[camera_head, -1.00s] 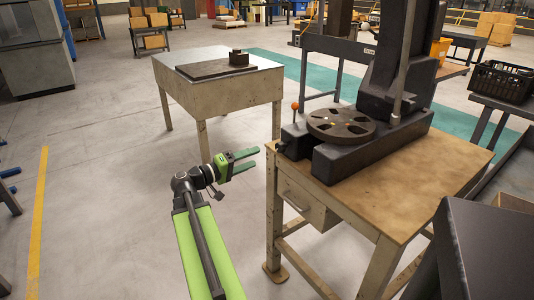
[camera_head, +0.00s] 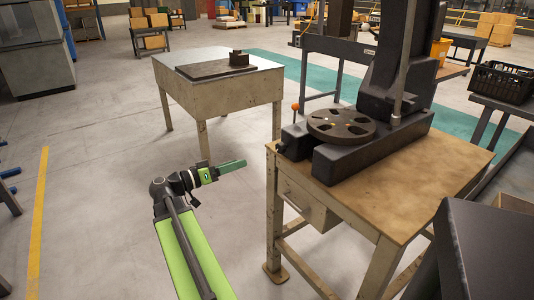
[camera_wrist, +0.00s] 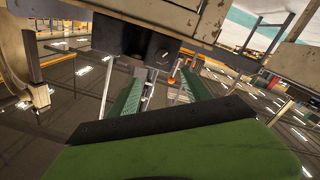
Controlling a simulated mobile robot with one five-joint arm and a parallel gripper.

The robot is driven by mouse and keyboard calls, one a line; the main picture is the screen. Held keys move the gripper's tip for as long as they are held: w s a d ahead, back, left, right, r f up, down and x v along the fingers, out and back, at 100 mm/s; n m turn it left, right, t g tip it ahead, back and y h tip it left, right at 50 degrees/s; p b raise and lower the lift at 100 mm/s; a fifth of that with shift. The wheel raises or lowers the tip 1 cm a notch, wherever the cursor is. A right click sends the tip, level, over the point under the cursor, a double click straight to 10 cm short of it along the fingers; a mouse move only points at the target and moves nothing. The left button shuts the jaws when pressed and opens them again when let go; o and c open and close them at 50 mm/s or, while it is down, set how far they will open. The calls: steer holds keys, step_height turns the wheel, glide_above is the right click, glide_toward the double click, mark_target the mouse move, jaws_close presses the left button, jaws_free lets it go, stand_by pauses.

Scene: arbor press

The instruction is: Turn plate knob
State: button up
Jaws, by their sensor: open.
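The arbor press (camera_head: 370,150) stands on a wooden-topped table, with a round notched plate (camera_head: 341,126) on its base. A small dark knob (camera_head: 281,147) sticks out from the near left end of the base. An orange-tipped lever (camera_head: 295,106) stands beside the plate. My gripper (camera_head: 240,164) is left of the table, apart from the knob and empty. Its green fingers overlap in the head view. In the wrist view my gripper (camera_wrist: 164,80) shows two separated fingers, with a dark block (camera_wrist: 125,33) above them, seemingly the base end.
The press table (camera_head: 440,180) has a drawer with a handle (camera_head: 293,202) facing my arm. A second table (camera_head: 178,98) with a dark plate on it stands behind my gripper. A black crate (camera_head: 502,80) is at right.

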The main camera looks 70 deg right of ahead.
steer(key=m, duration=0.4)
glide_toward(278, 149)
steer(key=shift+g+y, duration=0.3)
steer(key=x, duration=1)
steer(key=shift+w+d+r, duration=0.1)
steer(key=shift+w+d, duration=0.1)
steer(key=shift+d, duration=0.05)
steer(key=shift+c, duration=0.5)
jaws_close()
steer(key=shift+a, duration=0.15)
